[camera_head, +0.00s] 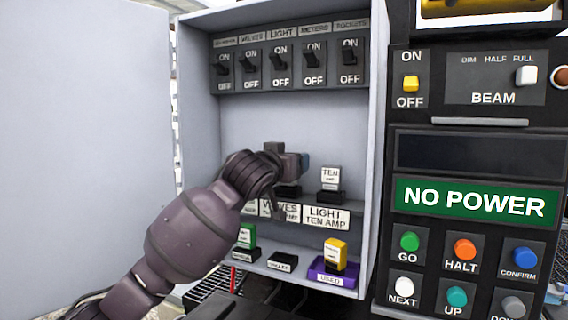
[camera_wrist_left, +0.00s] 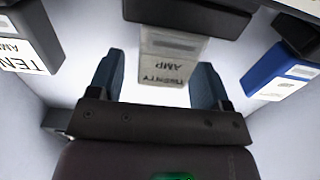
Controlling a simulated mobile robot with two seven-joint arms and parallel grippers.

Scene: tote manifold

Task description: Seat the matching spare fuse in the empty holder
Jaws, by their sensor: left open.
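My left gripper (camera_head: 296,160) reaches into the grey cabinet at the middle fuse row. In the left wrist view the left gripper (camera_wrist_left: 160,78) is open, with its fingers on either side of a pale fuse (camera_wrist_left: 167,70) marked TWENTY AMP. Gaps show between fingers and fuse. That fuse adjoins a dark holder (camera_wrist_left: 190,15); whether it is fully seated cannot be told. A white TEN fuse (camera_head: 331,176) stands in the holder above the LIGHT TEN AMP label (camera_head: 326,217). A blue fuse (camera_wrist_left: 285,75) is at the wrist view's right. On the lower shelf are a green fuse (camera_head: 246,236) and a black holder (camera_head: 283,262) with no fuse visible.
A yellow fuse (camera_head: 335,251) stands in the purple USED tray (camera_head: 333,276). A row of switches (camera_head: 290,65) is above. The open door (camera_head: 85,150) is at left. A control panel with a NO POWER display (camera_head: 474,198) is at right. My arm hides part of the fuse row.

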